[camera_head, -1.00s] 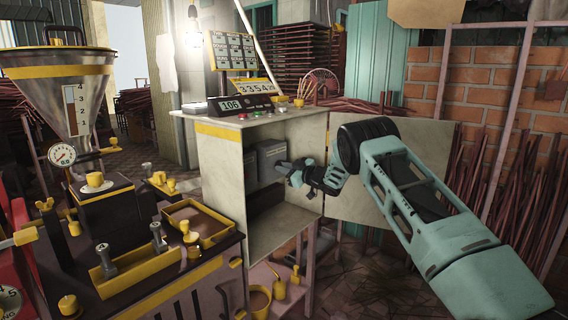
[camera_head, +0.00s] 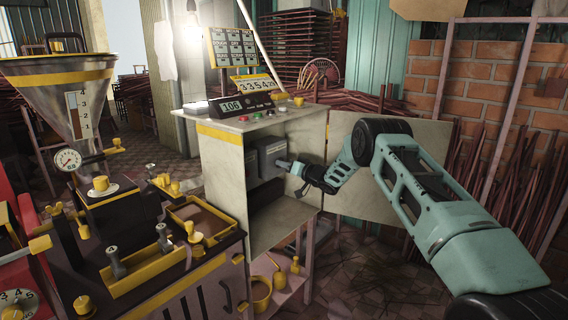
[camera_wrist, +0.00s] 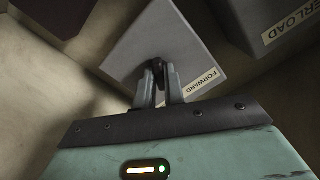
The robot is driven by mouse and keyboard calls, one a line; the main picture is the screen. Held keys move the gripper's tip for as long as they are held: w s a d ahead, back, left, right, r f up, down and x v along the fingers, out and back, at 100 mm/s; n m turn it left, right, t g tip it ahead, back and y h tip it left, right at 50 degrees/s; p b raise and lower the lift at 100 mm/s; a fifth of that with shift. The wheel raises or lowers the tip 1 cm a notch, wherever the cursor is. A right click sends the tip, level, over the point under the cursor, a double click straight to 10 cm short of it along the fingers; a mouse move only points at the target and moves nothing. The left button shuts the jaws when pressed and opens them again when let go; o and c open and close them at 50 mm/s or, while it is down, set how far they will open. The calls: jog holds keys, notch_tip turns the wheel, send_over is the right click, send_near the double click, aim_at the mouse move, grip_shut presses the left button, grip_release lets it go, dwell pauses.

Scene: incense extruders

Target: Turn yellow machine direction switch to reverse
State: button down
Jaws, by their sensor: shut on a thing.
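The yellow-trimmed machine cabinet (camera_head: 222,170) stands open in the middle of the head view. Inside is a grey switch box (camera_head: 269,158). In the wrist view this box (camera_wrist: 172,45) carries a label reading FORWARD (camera_wrist: 202,82). My gripper (camera_head: 290,165) reaches into the cabinet from the right. In the wrist view my gripper (camera_wrist: 160,82) is shut on a small dark switch lever (camera_wrist: 158,67) on the face of the box. The fingers hide most of the lever. No reverse label shows.
A second grey box labelled OVERLOAD (camera_wrist: 278,25) sits beside the switch box. The open cabinet door (camera_head: 375,182) is to the right. A control panel (camera_head: 240,108) tops the cabinet. A hopper machine (camera_head: 65,95) stands at left.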

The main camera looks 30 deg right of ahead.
jog(key=shift+m+p, duration=0.3)
jog(key=shift+m, duration=1)
jog(key=shift+f, duration=0.1)
jog(key=c, duration=1.5)
grip_release()
jog(key=v, duration=1.7)
jog(key=shift+s+d, duration=0.1)
jog(key=shift+s, duration=0.15)
